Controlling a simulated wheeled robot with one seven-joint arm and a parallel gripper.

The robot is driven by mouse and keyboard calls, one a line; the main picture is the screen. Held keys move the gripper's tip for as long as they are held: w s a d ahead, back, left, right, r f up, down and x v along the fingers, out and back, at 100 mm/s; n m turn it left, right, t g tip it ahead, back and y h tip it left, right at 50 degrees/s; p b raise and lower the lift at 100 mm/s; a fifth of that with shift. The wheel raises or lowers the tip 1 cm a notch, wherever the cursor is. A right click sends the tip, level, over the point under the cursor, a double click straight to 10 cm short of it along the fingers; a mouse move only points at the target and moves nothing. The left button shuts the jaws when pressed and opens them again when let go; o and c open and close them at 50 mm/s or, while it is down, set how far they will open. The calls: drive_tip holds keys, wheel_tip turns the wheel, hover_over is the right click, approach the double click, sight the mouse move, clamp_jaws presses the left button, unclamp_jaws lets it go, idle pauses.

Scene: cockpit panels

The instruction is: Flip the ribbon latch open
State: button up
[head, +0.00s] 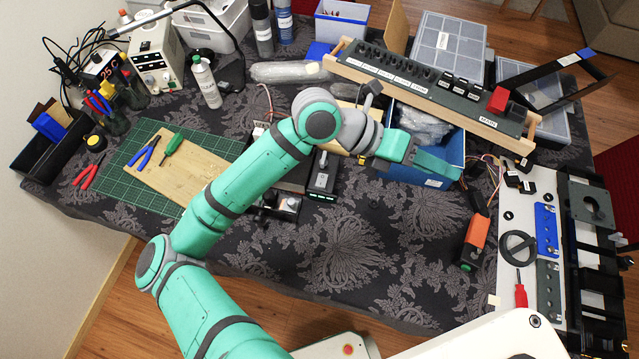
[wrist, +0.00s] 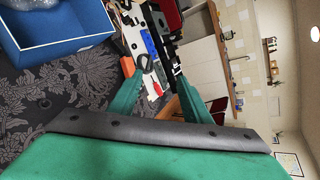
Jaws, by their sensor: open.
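I cannot make out a ribbon latch for certain in either view. My gripper (head: 440,166) is teal and hangs in the air by the blue bin, well left of the white panel (head: 514,222) at the table's right end. In the wrist view my gripper (wrist: 158,80) has its two teal fingers spread with nothing held between them. The white panel (wrist: 134,42) shows beyond the fingertips there, with a black ring, a blue plate and a red-handled tool. Small details on the panel are too small to tell.
A blue bin (head: 408,172) stands beside my gripper. A long switch box (head: 430,85) lies behind it. An orange and black device (head: 475,238) lies left of the white panel. The patterned cloth at the front middle is mostly clear. A green cutting mat (head: 120,180) is far left.

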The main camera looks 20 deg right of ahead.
drive_tip(key=w+a+f+t+y, duration=0.2)
drive_tip(key=w+a+f+y, duration=0.15)
drive_tip(key=a+f, duration=0.25)
drive_tip(key=n+t+y, duration=0.3)
drive_tip(key=t+y, duration=0.1)
drive_tip(key=y, duration=0.5)
approach(268, 196)
drive_tip(key=f, duration=0.5)
drive_tip(key=w+a+f, duration=0.1)
drive_tip(key=f, duration=0.2)
drive_tip(key=shift+f, duration=0.3)
drive_tip(key=shift+s, duration=0.1)
drive_tip(key=c, duration=1)
drive_tip(key=shift+c, duration=0.2)
